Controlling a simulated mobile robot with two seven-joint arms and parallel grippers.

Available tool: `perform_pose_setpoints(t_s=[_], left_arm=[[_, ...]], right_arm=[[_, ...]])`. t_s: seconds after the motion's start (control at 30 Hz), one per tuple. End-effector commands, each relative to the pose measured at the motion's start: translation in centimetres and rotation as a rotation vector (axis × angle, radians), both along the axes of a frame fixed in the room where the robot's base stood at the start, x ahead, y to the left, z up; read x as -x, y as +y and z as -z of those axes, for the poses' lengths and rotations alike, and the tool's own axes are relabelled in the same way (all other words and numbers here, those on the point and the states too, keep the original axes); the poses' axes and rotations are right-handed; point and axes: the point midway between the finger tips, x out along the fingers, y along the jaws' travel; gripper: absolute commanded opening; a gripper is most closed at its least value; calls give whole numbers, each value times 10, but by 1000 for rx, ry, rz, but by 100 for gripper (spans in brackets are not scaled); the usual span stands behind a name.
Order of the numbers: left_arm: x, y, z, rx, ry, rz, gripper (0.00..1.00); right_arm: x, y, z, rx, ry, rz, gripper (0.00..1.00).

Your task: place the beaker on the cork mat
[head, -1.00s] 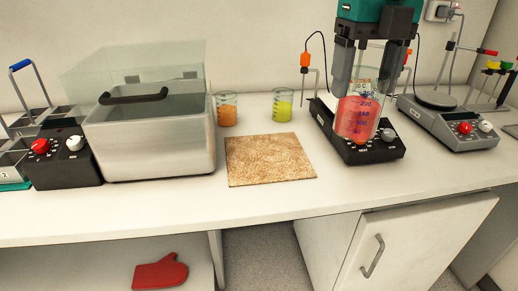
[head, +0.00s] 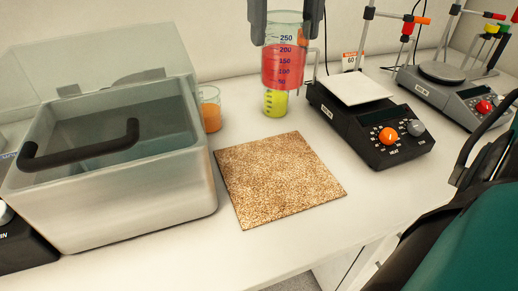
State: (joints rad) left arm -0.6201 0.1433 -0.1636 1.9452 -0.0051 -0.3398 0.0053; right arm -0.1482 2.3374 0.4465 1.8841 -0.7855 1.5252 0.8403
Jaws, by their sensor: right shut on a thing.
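My right gripper (head: 284,28) comes in at the top edge, with its dark fingers shut on either side of a glass beaker of red liquid (head: 283,66). The beaker is upright and held in the air, with blue graduation marks on its wall. In the picture it is above and behind the square brown cork mat (head: 280,180), apart from it. The mat lies flat on the white bench and its top is bare. My left gripper is out of view.
A yellow-liquid beaker (head: 275,104) shows just below the held beaker, partly hidden by it. An orange-liquid beaker (head: 210,113) stands beside the metal water bath (head: 130,205). The hotplate (head: 372,132) has a bare white top. A second grey device (head: 455,95) stands farther right.

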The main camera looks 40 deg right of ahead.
Motion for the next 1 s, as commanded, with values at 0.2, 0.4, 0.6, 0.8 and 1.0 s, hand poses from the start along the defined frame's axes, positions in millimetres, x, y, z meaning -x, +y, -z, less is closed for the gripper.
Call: perform_pose_setpoints(t_s=[0.2, 0.4, 0.6, 0.8, 1.0], left_arm=[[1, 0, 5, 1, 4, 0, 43], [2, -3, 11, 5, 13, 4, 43], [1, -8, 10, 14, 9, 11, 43], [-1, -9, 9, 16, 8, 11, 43], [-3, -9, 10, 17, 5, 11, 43]], right_arm=[[1, 0, 23, -1, 4, -1, 32], [1, 0, 75, -2, 6, -2, 32], [1, 0, 124, -2, 4, -2, 32], [1, 0, 153, -1, 2, -1, 32], [1, 0, 171, -2, 3, -1, 32]])
